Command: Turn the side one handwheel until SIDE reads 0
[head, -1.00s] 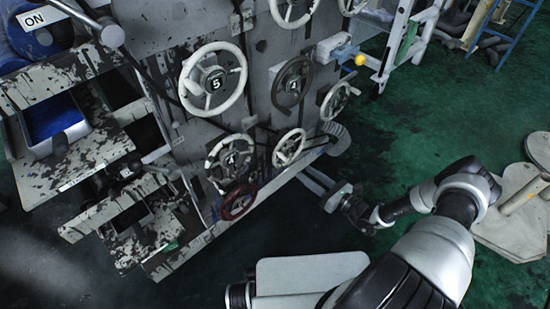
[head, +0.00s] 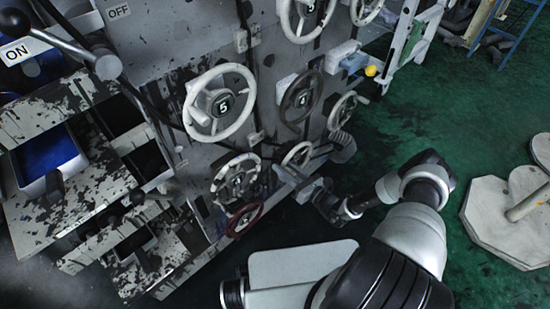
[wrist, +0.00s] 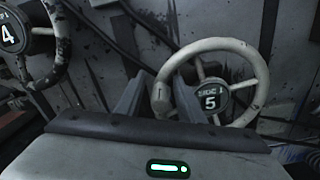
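The side one handwheel (wrist: 252,64) has a cream rim, and its dark hub plate reads SIDE 1 and 5. In the head view it is the small lower wheel (head: 296,155), partly hidden by my gripper (head: 302,184). In the wrist view my gripper (wrist: 160,84) is open, with its two fingers pointing at the wheel's left side. A light knob on the rim (wrist: 160,97) shows between the fingers. I cannot tell whether either finger touches it.
A worn wheel reading 4 (wrist: 30,38) stands left of the side one handwheel. Above are a white wheel reading 5 (head: 220,103) and a dark wheel reading 4 (head: 298,96). A red-rimmed wheel (head: 244,219) sits low. Green floor (head: 410,120) is open at right.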

